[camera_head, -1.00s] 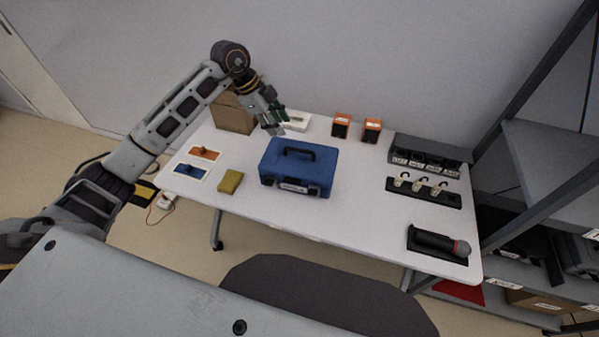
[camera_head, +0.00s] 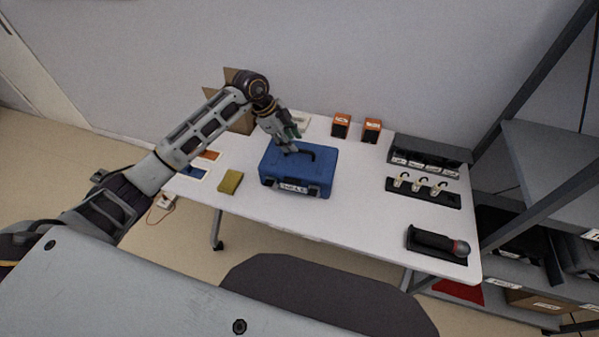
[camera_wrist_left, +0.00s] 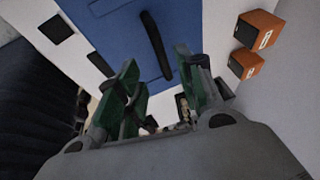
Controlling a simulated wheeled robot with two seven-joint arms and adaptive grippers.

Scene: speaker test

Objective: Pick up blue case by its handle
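The blue case (camera_head: 300,172) lies flat on the white table, with its dark handle (camera_head: 308,153) on the upper face. My left gripper (camera_head: 291,143) is just above the far left part of the case, close to the handle. In the left wrist view the blue case (camera_wrist_left: 115,30) fills the top, and the black handle (camera_wrist_left: 157,45) lies ahead of the gap between the green-padded fingers. My left gripper (camera_wrist_left: 165,80) is open there, with nothing between its fingers. My right gripper is not in view.
A yellow sponge-like block (camera_head: 230,181) lies left of the case. A cardboard box (camera_head: 240,122) stands behind my left arm. Two orange boxes (camera_head: 341,125) stand at the back. A microphone (camera_head: 436,242) lies in a black tray at right. The table's right middle (camera_head: 365,205) is clear.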

